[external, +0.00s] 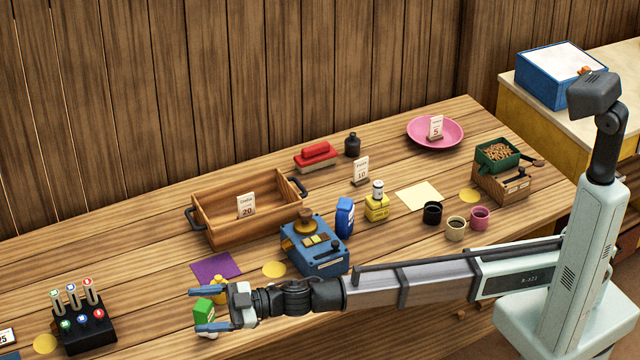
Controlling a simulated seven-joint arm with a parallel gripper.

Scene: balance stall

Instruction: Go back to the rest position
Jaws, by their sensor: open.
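My gripper (208,308) is at the lower left of the external view, at the end of my outstretched arm, over the front part of the wooden table (130,236). Its two blue fingers are spread apart. A green and white item (203,309) shows between the fingers in the picture; I cannot tell its depth, and nothing is clearly gripped. A small yellow object (219,289) shows just behind the gripper, partly hidden.
A blue scale-like device (318,262) stands just behind my arm. A wooden tray (222,238), blue bottle (344,218), yellow bottle (377,208) and small cups (455,229) stand on the table. A black rack (86,331) is at the left. A pink plate (452,143) lies at the back right.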

